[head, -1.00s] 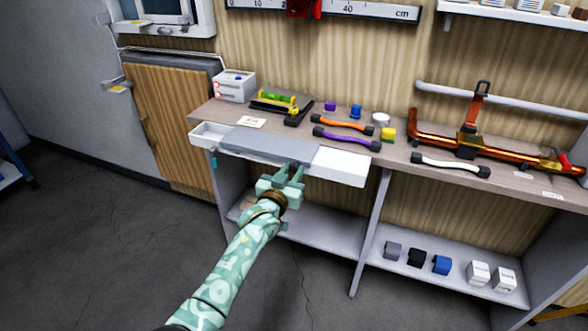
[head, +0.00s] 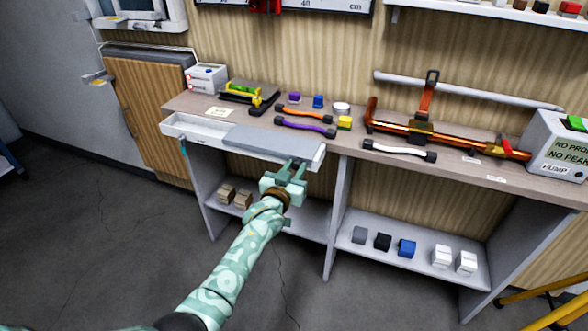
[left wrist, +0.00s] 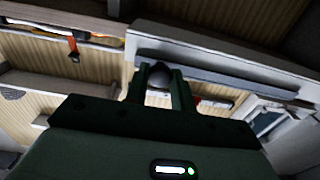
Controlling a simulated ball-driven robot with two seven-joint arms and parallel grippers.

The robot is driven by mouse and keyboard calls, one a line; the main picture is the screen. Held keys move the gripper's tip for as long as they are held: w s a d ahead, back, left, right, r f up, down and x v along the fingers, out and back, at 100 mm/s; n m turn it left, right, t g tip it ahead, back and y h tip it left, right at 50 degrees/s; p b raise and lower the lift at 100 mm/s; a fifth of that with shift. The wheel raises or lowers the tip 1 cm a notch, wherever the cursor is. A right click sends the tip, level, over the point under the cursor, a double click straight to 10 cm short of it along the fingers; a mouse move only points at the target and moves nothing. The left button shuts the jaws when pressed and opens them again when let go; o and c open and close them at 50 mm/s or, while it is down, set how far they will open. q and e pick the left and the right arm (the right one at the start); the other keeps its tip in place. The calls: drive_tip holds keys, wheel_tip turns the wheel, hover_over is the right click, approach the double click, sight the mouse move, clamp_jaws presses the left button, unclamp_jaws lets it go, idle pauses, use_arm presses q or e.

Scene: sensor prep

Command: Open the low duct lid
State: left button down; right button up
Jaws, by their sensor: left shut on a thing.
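The low duct is a long white channel (head: 180,128) along the front edge of the bench in the head view. Its flat grey lid (head: 262,142) covers the middle and right, and the left stretch lies uncovered. My left gripper (head: 293,168) is at the front of the lid near its right end. It is shut on a small rounded grey knob (left wrist: 158,75), which shows between the fingers in the left wrist view. The fingers hide part of the knob. My right gripper is in neither view.
The bench top (head: 350,133) holds orange and purple cables (head: 305,126), a white cable (head: 400,150), a copper pipe assembly (head: 450,140) and a white pump box (head: 558,148). Small blocks stand on the lower shelf (head: 345,240). The floor in front is clear.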

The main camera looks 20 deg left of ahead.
use_arm(q)
drive_tip(key=c, duration=1.2)
unclamp_jaws()
drive_tip(key=shift+f, duration=0.1)
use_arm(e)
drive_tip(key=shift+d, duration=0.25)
use_arm(q)
drive_tip(key=s+p, duration=0.2)
drive_tip(key=s, duration=0.3)
drive_tip(key=s+p, duration=0.2)
drive_tip(key=s, duration=0.4)
drive_tip(key=s+p, duration=0.2)
drive_tip(key=s, duration=0.3)
drive_tip(key=shift+s+a, duration=0.2)
drive_tip(key=shift+a, duration=0.1)
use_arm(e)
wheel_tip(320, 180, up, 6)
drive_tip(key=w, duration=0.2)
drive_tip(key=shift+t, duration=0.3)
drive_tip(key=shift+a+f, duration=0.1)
